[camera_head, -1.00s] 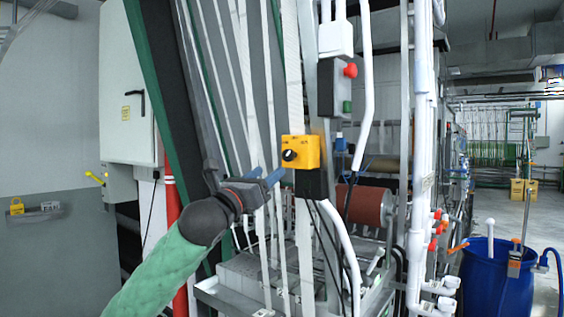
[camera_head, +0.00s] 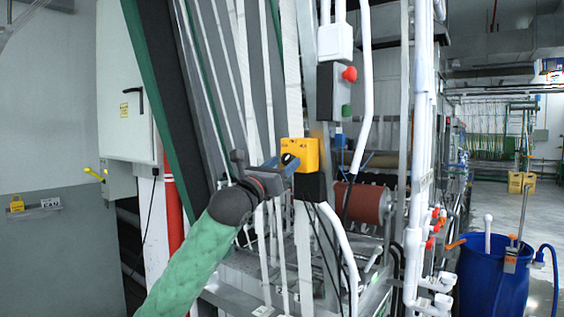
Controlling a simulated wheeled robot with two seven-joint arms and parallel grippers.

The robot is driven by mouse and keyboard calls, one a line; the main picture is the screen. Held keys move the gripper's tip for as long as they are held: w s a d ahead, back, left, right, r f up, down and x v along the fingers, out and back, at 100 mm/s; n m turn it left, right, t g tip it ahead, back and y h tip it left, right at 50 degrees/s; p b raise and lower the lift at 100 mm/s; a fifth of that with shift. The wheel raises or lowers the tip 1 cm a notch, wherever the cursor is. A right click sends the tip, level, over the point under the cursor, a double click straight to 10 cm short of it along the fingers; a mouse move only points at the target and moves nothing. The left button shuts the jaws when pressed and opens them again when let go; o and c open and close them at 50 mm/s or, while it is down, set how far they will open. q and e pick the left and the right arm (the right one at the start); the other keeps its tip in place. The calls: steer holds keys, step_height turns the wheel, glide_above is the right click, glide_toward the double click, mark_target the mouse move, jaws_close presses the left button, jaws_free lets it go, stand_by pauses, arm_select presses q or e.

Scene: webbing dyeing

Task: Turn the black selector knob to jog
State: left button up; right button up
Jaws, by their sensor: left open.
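A yellow control box (camera_head: 312,155) is mounted on the machine frame near the middle of the view, with a black lower part (camera_head: 309,187). Its black selector knob (camera_head: 288,158) is on the front face, partly hidden by a fingertip. The small lettering above the knob is too small to read. My left gripper (camera_head: 282,163), on a green-sleeved arm from below, has its blue-grey fingers spread at the knob. The fingertips overlap it in the picture; I cannot tell whether they touch it. My right gripper is out of view.
A grey box with a red button (camera_head: 349,74) and a green button (camera_head: 346,110) hangs above the yellow box. White pipes (camera_head: 364,90) and dark cables run close by. A red-brown roller (camera_head: 360,203) is behind. A blue barrel (camera_head: 492,280) stands at lower right.

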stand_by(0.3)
arm_select(q)
steer(key=c, duration=1)
